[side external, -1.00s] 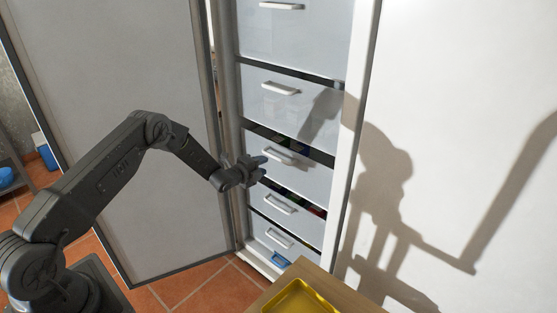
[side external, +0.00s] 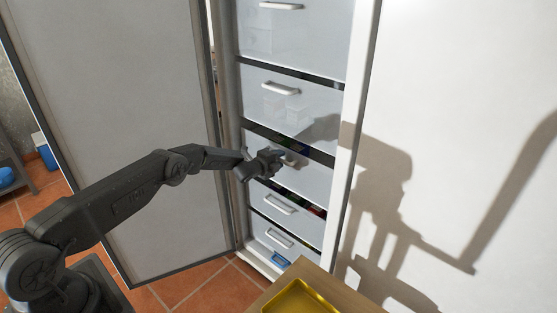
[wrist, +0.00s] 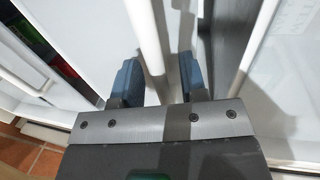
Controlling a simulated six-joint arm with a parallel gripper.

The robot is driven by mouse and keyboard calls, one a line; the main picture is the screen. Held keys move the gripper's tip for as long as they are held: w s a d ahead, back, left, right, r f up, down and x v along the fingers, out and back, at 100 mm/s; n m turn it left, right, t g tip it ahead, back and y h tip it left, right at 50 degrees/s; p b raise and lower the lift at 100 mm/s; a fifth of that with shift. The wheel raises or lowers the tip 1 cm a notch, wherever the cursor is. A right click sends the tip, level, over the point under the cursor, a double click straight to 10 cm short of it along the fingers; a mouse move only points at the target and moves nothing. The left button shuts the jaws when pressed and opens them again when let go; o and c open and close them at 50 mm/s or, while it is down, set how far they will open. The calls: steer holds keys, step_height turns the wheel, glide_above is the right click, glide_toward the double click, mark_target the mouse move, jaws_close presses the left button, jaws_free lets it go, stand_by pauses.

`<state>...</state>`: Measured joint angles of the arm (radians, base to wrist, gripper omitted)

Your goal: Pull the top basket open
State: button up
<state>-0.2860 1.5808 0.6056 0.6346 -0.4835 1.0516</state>
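The open white cabinet holds a stack of drawer fronts with white bar handles. The highest front in the side view (side external: 300,35) is closed, its handle (side external: 281,6) near the picture's top edge. My gripper (side external: 285,160) is at the third front down (side external: 312,178), covering part of its handle. In the wrist view my gripper (wrist: 158,80) has its two blue-grey fingers apart, with a white bar (wrist: 147,38), seemingly that handle, running between them. Contact cannot be told. Which front is the top basket is unclear.
The cabinet door (side external: 125,120) stands open on the left, beside my arm. Red and green contents (wrist: 35,35) show in a gap between fronts. A yellow tray (side external: 300,297) lies on a wooden surface (side external: 335,300) at the front. A white wall is on the right.

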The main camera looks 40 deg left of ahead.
steer(key=shift+w, duration=0.1)
steer(key=shift+c, duration=0.3)
jaws_close()
stand_by(0.4)
